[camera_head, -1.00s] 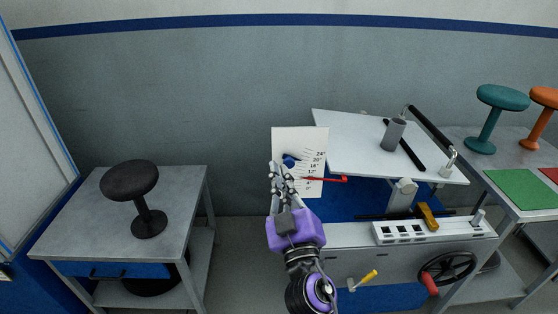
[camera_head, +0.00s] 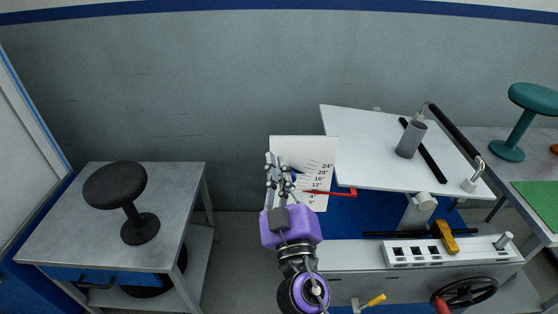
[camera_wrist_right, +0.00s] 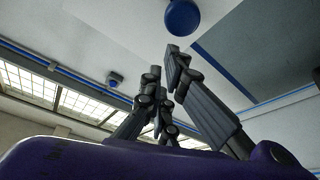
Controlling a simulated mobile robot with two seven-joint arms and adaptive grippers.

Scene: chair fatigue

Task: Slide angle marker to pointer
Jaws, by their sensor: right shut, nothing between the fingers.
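The white angle board (camera_head: 318,143) stands upright with a printed degree scale. The red pointer (camera_head: 340,193) crosses the board from the right, near the low numbers just under the 12° mark. The blue angle marker is mostly hidden behind my right gripper (camera_head: 278,160) in the head view. A round blue knob (camera_wrist_right: 182,17), which looks like part of the marker, shows at the top of the right wrist view. My right gripper is shut and empty, pointing up in front of the board's left side. Contact with the marker cannot be told. My left gripper is not in view.
A tilted white panel (camera_head: 365,150) with a grey cylinder (camera_head: 411,139) lies right of the board. Below it are a white slotted block (camera_head: 410,253) and a handwheel (camera_head: 468,292). A black stool (camera_head: 115,185) stands on the left table (camera_head: 60,215).

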